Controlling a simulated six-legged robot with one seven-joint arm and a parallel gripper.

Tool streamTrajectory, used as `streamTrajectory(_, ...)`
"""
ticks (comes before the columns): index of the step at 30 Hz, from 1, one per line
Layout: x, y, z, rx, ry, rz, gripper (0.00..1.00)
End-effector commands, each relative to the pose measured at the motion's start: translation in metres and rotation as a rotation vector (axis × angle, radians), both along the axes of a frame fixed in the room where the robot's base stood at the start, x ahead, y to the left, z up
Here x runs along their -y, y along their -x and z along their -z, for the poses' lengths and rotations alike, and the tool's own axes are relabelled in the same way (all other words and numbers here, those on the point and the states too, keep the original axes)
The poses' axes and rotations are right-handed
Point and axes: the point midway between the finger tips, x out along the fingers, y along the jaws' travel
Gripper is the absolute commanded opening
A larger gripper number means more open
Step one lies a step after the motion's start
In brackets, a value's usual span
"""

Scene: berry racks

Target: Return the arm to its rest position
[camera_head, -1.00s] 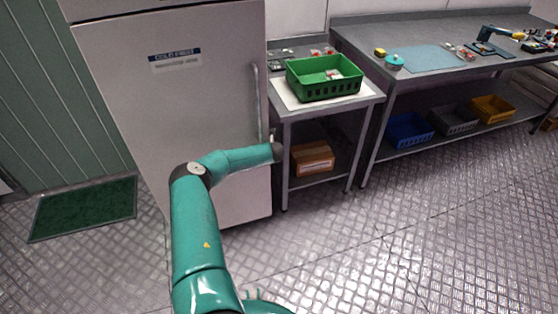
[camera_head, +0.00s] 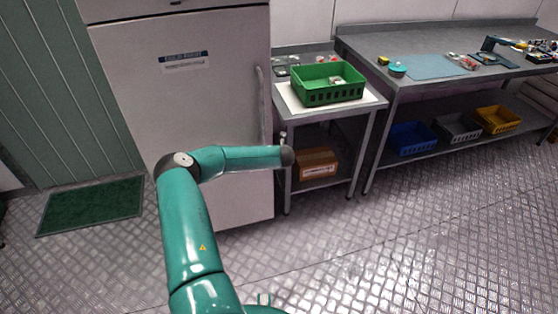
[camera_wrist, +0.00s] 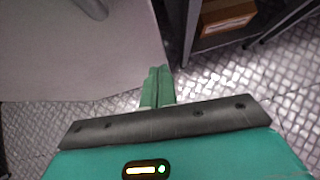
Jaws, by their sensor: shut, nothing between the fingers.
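My arm is bent in front of a white fridge (camera_head: 190,110) in the head view. Its teal upper link rises from the bottom edge, and its forearm points right, ending at a dark joint before the small table's left legs. My gripper (camera_wrist: 158,84) shows in the wrist view with its two green fingers together and nothing between them. In that view it points toward the fridge's lower edge and the metal floor. I cannot make out the fingers in the head view.
A small table (camera_head: 372,97) carries a green basket (camera_head: 330,96), with a cardboard box (camera_head: 316,164) on its lower shelf. A long workbench (camera_head: 440,93) stands at right, with blue, grey and yellow crates below. The patterned floor (camera_head: 420,240) is open at front right.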

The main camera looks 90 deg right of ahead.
Motion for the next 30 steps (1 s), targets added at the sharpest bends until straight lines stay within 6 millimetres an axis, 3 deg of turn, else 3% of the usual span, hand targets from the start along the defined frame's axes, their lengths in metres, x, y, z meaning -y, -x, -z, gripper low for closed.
streamTrajectory(6, -0.014, 0.005, -0.013, 0.0, 0.0, 0.001, 0.0)
streamTrajectory(17, -0.013, 0.0, -0.02, 0.018, 0.012, 0.017, 0.0)
streamTrajectory(22, -0.002, -0.044, -0.061, 0.141, 0.077, 0.135, 0.0)
streamTrajectory(26, -0.001, -0.096, -0.103, 0.305, 0.123, 0.274, 0.0)
streamTrajectory(30, -0.012, -0.154, -0.144, 0.494, 0.135, 0.42, 0.0)
